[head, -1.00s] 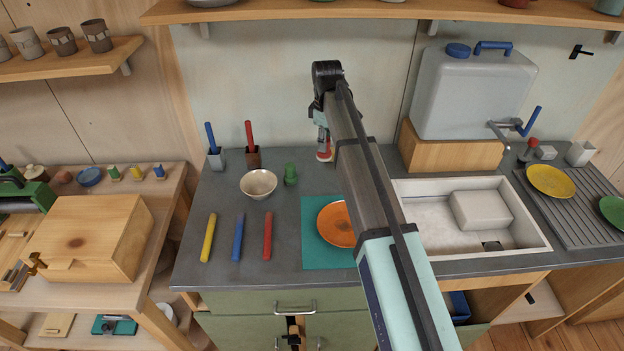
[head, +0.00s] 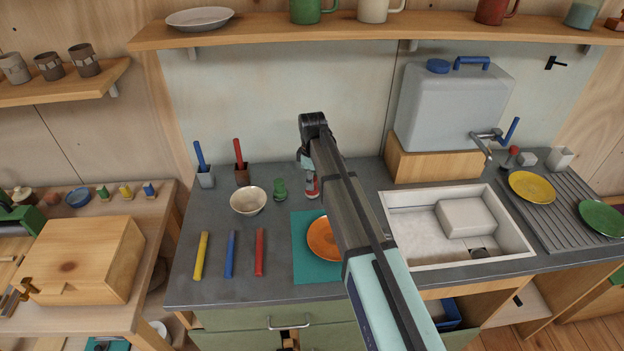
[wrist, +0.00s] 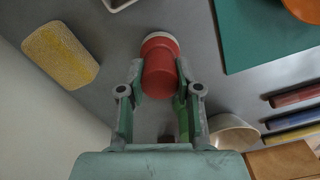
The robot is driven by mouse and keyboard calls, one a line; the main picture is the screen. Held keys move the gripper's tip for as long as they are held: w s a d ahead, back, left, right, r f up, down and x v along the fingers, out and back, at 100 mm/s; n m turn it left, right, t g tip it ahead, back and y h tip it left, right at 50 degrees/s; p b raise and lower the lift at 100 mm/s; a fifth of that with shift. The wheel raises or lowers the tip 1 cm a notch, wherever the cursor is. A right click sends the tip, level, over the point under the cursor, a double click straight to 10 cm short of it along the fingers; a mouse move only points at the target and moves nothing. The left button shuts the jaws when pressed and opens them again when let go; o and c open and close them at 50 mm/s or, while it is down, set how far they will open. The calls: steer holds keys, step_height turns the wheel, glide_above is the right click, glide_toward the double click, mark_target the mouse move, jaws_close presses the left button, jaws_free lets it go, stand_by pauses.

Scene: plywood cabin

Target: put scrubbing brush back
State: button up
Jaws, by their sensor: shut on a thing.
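My gripper (head: 309,166) points down over the back of the grey counter, right of the green shaker-like piece (head: 279,190). Its fingers (wrist: 160,88) are closed on a red rounded piece with a pale rim (wrist: 159,70); the piece also shows below the fingers in the head view (head: 312,187). Its shape does not show clearly whether it is the scrubbing brush. It is close to the counter; I cannot tell whether it touches. A yellow sponge-like block (wrist: 61,54) lies left of it in the wrist view and is hidden behind my arm in the head view.
A pale bowl (head: 248,201), a teal mat (head: 303,270) with an orange plate (head: 322,238), and yellow, blue and red sticks (head: 260,252) lie nearby. The sink (head: 405,224) is to the right. A small red-topped piece (head: 513,151) stands behind the drying rack (head: 560,219).

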steer(key=o, duration=1)
steer(key=shift+f, duration=0.15)
step_height(320, 180, up, 12)
steer(key=b, duration=0.3)
steer(key=shift+r, duration=0.2)
